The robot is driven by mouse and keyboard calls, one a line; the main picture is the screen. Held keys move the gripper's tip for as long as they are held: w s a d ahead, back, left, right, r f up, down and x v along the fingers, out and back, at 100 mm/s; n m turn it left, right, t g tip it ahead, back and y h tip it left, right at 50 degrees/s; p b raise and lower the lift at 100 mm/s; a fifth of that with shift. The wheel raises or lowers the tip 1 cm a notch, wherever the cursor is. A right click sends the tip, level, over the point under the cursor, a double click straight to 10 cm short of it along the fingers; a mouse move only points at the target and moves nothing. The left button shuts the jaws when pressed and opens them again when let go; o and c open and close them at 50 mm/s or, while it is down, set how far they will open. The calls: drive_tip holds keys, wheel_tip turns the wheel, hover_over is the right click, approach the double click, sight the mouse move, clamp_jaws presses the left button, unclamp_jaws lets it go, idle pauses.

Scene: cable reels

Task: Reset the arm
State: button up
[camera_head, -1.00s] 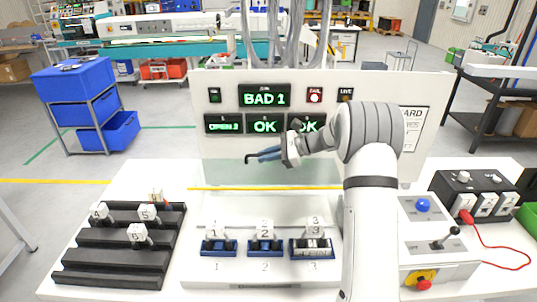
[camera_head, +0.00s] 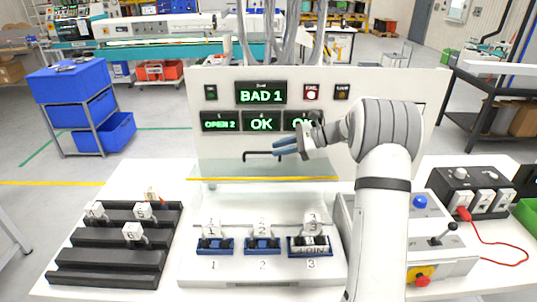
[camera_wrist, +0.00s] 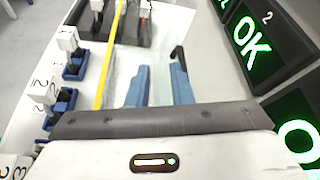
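My gripper (camera_head: 283,147) is raised in front of the white test panel, above the numbered fixtures, at the end of my bent arm. In the wrist view its two blue fingers (camera_wrist: 158,88) stand apart with nothing between them, so it is open and empty. A black bar handle (camera_head: 257,154) is close to the fingertips in the head view. In the wrist view its dark end (camera_wrist: 178,54) shows just beyond the right finger; I cannot tell whether they touch.
The panel display reads BAD 1 (camera_head: 261,94), with OPEN 2 and OK below. White numbered connectors sit in blue fixtures (camera_head: 214,245). A black rack (camera_head: 110,262) with connectors stands left. A control box with a lever (camera_head: 443,236) and a red cable (camera_head: 492,246) lie right.

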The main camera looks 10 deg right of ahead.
drive_tip(key=shift+v, duration=0.85)
drive_tip(key=shift+r, duration=0.1)
drive_tip(key=shift+s+a+r, duration=0.15)
drive_tip(key=shift+s+a, duration=0.15)
drive_tip(key=s+a+r+n+g+h, duration=0.1)
drive_tip(key=s+a+r+n+h, duration=0.2)
drive_tip(key=s, duration=0.6)
drive_tip(key=s+a+n+g+h, duration=0.1)
drive_tip(key=s+a+n+h, duration=0.25)
drive_tip(key=s, duration=0.45)
drive_tip(key=s+d+f+n+t+h, duration=0.1)
drive_tip(key=s+n, duration=0.4)
drive_tip(key=s, duration=0.5)
drive_tip(key=s+d+f+n+h, duration=0.2)
drive_tip(key=s+n+h, duration=0.4)
drive_tip(key=s, duration=0.4)
drive_tip(key=shift+s+d+t, duration=0.25)
drive_tip(key=shift+d+t, duration=0.15)
